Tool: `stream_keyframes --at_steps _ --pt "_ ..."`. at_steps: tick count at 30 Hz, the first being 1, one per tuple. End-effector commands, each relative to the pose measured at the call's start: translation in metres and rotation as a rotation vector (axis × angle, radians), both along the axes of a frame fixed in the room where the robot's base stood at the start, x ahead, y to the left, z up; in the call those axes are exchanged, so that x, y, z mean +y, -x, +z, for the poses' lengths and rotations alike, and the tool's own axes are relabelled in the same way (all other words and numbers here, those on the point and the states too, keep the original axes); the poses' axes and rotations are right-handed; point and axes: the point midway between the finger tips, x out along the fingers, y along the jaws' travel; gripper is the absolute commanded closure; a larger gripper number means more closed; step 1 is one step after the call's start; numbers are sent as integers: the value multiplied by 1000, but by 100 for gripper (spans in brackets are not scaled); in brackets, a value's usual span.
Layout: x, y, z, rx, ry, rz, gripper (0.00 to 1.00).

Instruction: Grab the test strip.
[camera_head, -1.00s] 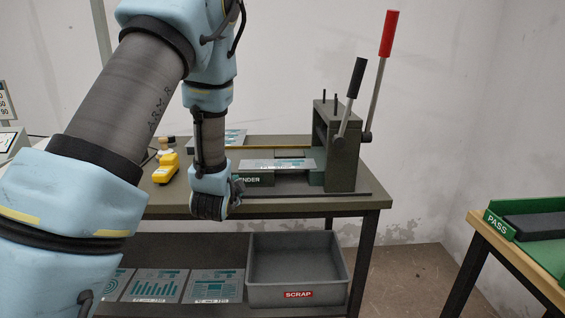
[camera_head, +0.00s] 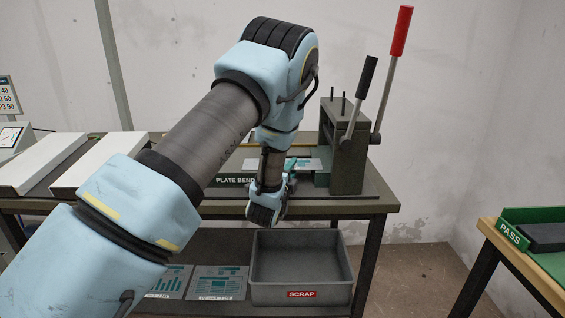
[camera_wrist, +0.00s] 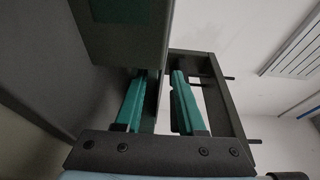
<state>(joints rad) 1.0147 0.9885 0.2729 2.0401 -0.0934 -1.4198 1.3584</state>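A flat grey plate with teal print (camera_head: 303,164) lies on the plate bender (camera_head: 347,155). It is partly hidden behind my arm, and I cannot tell for sure whether it is the test strip. My gripper (camera_head: 289,184) is at the bender's front, close to the plate. In the wrist view, the two teal fingers of my gripper (camera_wrist: 160,80) stand apart with a gap between them. A dark edge shows beside the left finger. No strip can be made out between the fingers.
The bender's black and red levers (camera_head: 398,60) rise at the right. A grey scrap bin (camera_head: 300,293) stands on the lower shelf beside printed plates (camera_head: 220,282). Two white slabs (camera_head: 100,160) are on the bench's left. A green pass tray (camera_head: 508,232) is at far right.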

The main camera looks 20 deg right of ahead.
Motion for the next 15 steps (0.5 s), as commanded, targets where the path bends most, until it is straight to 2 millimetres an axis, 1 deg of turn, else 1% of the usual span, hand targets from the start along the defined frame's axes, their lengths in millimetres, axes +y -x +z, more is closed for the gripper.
stream_keyframes --at_steps 1,3,7,15 --pt "-7 -5 5 0 1 0 61" --pt "-15 -12 5 1 2 0 61" --pt "-24 -23 2 0 1 1 61" --pt "-27 -26 0 1 1 0 61"
